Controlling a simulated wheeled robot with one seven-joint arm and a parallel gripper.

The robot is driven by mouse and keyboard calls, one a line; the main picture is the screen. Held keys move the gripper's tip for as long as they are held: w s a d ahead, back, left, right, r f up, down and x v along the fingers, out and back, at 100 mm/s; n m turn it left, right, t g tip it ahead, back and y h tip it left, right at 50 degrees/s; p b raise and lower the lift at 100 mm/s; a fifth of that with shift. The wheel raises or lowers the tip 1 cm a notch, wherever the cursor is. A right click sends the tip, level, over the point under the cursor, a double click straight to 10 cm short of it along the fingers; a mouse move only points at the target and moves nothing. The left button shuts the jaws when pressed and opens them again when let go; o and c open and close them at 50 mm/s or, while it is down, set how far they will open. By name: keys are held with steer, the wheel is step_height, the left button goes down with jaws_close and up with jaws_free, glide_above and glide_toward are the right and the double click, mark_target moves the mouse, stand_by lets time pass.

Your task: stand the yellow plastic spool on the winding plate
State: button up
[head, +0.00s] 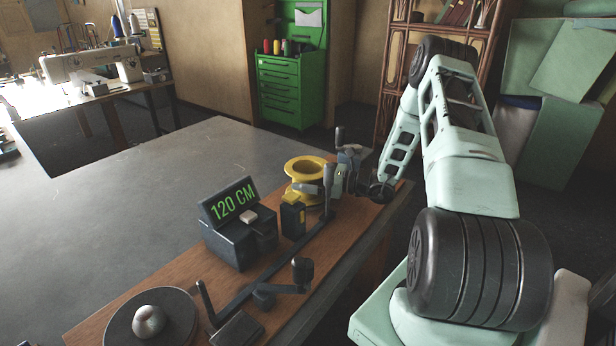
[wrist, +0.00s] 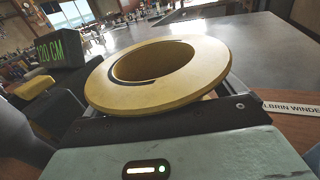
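The yellow spool (head: 305,165) stands upright on the wooden board, its round flange and open bore facing up. It fills the middle of the wrist view (wrist: 195,88), close against my gripper. My gripper (head: 314,184) is low at the spool's right side, and one grey finger crosses in front of the spool. In the wrist view, finger parts show beside the flange; the flange hides the fingertips and the spool's core, so I cannot tell whether they grip it. The winding plate (head: 183,316), a dark disc with a rounded metal knob at its centre, is at the board's near left end.
Between spool and plate stand a box with a "120 CM" display (head: 232,203), a small black-and-yellow block (head: 293,218), and a long dark bar with a crank handle (head: 302,272). The grey tabletop (head: 130,190) is clear. A green drawer cabinet (head: 280,90) stands behind.

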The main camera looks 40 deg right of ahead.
steer(key=b+v, duration=0.4)
steer(key=v, duration=1.3)
steer(key=shift+s+d, duration=0.15)
steer(key=shift+s, duration=0.05)
